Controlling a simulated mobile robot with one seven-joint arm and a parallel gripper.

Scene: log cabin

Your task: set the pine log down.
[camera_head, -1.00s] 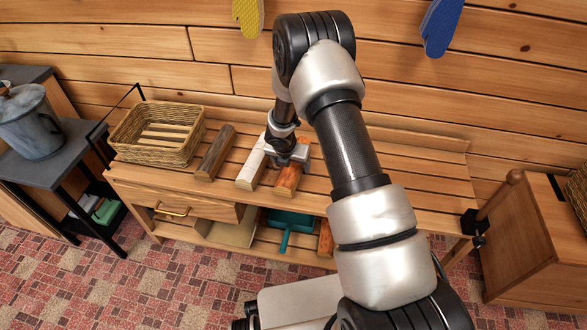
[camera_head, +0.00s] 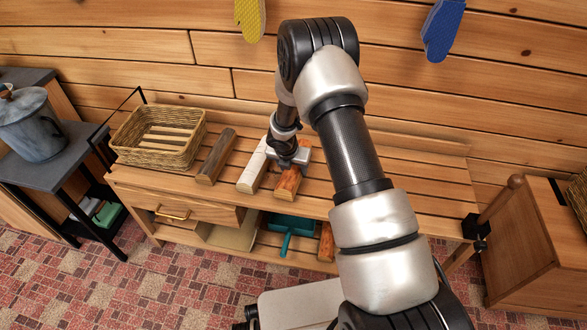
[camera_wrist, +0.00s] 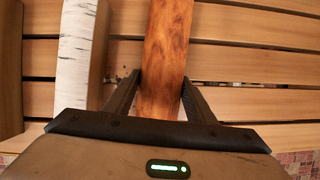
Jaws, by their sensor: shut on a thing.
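The pine log (camera_head: 288,182) is a short orange-brown block with its cut end facing the front of the slatted wooden bench (camera_head: 370,196). It lies on or just above the slats, to the right of a white birch log (camera_head: 253,172); I cannot tell whether it touches them. My gripper (camera_head: 287,166) is over the log from above, partly hidden by my arm. In the wrist view the pine log (camera_wrist: 166,50) runs between the two fingers of my gripper (camera_wrist: 164,85), which are shut on its sides.
A dark brown log (camera_head: 216,157) and a wicker basket (camera_head: 157,137) stand left of the birch log. The bench top right of the pine log is clear. A teal dustpan (camera_head: 289,226) lies on the lower shelf. A dark table with a grey pot (camera_head: 33,124) stands at left.

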